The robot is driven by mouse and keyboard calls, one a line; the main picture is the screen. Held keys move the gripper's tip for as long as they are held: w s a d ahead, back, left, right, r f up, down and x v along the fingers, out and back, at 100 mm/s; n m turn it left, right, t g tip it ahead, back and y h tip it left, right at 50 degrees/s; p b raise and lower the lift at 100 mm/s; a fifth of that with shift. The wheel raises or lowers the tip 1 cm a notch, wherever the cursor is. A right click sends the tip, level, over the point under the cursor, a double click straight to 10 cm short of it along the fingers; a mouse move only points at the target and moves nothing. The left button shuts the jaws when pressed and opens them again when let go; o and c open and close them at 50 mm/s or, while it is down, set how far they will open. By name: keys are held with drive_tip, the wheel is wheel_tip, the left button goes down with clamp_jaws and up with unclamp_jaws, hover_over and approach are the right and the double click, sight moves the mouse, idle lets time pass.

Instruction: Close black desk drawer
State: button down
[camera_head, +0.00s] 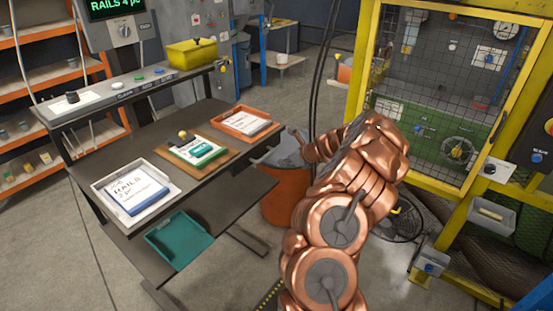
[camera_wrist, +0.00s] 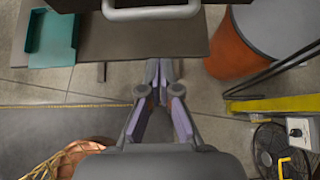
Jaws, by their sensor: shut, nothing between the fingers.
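The black desk (camera_head: 140,150) stands left of my arm in the head view. Its drawer (camera_head: 243,168) is a dark shape under the right part of the desk edge; how far it stands out is hard to tell. In the wrist view a dark drawer front (camera_wrist: 213,2) with a pale grey bar handle (camera_wrist: 150,13) is at the top edge, partly cut off. My gripper (camera_wrist: 159,66) is shut and empty, its fingertips pointing toward the handle and apart from it in the picture. In the head view my copper arm hides much of the gripper area.
An orange bin (camera_head: 283,205) with a grey top stands close right of the desk. A teal tray (camera_head: 179,240) lies on the lower shelf. Trays and a board lie on the desktop. A fan (camera_head: 400,222) and a yellow-framed cage (camera_head: 362,60) are at right.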

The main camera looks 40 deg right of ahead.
drive_tip(key=b+v, duration=0.2)
drive_tip(key=v, duration=0.7)
drive_tip(key=shift+w, duration=0.15)
drive_tip(key=shift+a+r, duration=0.1)
drive_tip(key=shift+r, duration=0.05)
